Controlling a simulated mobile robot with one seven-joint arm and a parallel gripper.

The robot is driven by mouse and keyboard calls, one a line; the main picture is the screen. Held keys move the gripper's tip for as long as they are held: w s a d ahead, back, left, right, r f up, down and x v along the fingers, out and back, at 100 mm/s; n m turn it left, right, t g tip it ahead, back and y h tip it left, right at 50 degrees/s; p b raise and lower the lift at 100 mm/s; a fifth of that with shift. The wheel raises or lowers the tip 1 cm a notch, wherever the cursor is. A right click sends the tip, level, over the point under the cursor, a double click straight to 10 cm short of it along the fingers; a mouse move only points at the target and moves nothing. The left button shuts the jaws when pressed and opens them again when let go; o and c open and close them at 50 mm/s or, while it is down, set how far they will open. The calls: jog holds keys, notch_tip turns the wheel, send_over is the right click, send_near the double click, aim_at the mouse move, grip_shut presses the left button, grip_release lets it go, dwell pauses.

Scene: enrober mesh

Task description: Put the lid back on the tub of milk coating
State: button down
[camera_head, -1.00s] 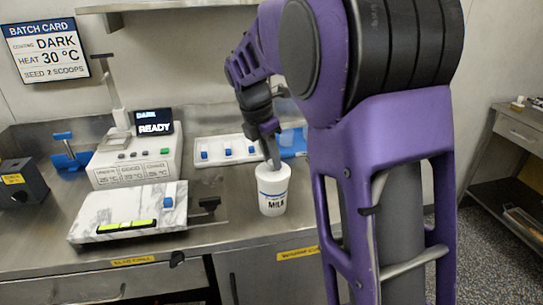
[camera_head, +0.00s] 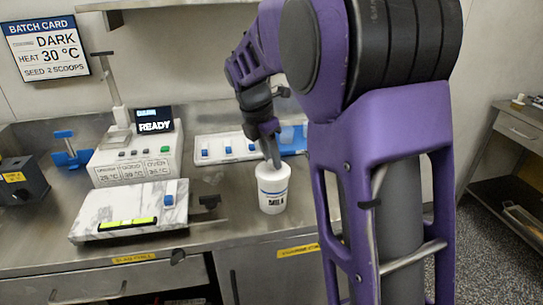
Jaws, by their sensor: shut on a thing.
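The tub of milk coating (camera_head: 272,194) is a white cylinder with a blue band and the word MILK. It stands upright on the steel counter, just left of my arm. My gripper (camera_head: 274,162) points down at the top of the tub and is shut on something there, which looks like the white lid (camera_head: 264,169). The lid appears to lie at the tub's rim. I cannot tell whether it is fully seated, as the fingers hide part of it.
A marble slab (camera_head: 90,218) with a yellow-green level lies left of the tub. Behind are a control unit (camera_head: 135,165) reading DARK, READY, and a white tray (camera_head: 225,147) with blue pieces. A dark box (camera_head: 20,185) stands far left. Bare counter (camera_head: 235,240) lies in front.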

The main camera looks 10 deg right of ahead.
jog(key=shift+p, duration=0.35)
dwell(0.5)
jog(key=shift+c, duration=0.4)
grip_release()
jog(key=shift+r, duration=0.1)
jog(key=shift+r+p, duration=2.45)
jog(key=shift+p, duration=0.05)
jog(key=shift+r+p, duration=0.35)
jog(key=shift+r, duration=0.65)
